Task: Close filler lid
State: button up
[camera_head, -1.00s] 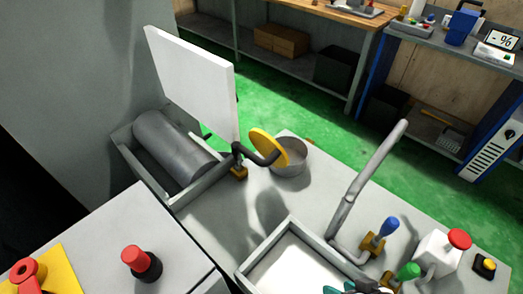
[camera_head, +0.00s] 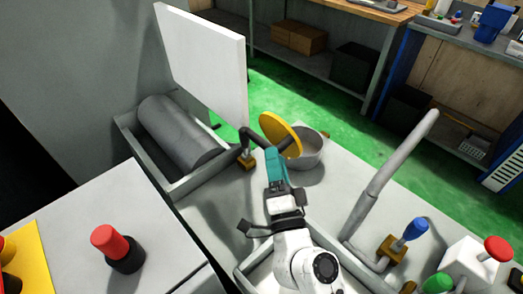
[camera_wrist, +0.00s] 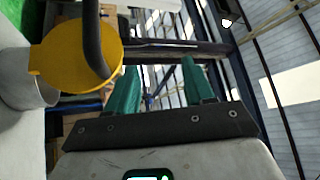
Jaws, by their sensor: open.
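The yellow round filler lid (camera_head: 280,134) stands tilted open at the rim of the grey cylindrical filler neck (camera_head: 309,155). In the wrist view the lid (camera_wrist: 65,62) is at the left, with the neck (camera_wrist: 22,82) below it at the left edge. A dark bent bar (camera_head: 253,142) passes close in front of the lid; its contact with the lid is unclear. My gripper (camera_head: 272,155) is just in front of the lid on its left side and hides part of the bar. In the wrist view my gripper (camera_wrist: 160,75) has its teal fingers apart, with nothing clearly held between them.
A white upright panel (camera_head: 205,62) and a tray with a grey roller (camera_head: 178,130) stand to the left. A grey bent pipe (camera_head: 395,170), a blue-knobbed valve (camera_head: 415,229) and a red button (camera_head: 497,248) are at the right. A red-topped button (camera_head: 110,243) is at front left.

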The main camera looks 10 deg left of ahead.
aim_at(261, 143)
jog(key=w+a+f+m+g+h+b, duration=0.2)
jog(key=a+f+m+g+h, duration=0.1)
jog(key=a+f+m+h, duration=0.25)
jog(key=shift+m+y, duration=0.25)
jog(key=shift+m, duration=0.2)
jog(key=w, duration=0.3)
jog(key=w+f+b, duration=0.1)
jog(key=w, duration=0.6)
jog(key=shift+w+d+f, duration=0.1)
jog(key=shift+w+f, duration=0.05)
jog(key=shift+w, duration=0.1)
jog(key=shift+c, duration=0.5)
grip_shut()
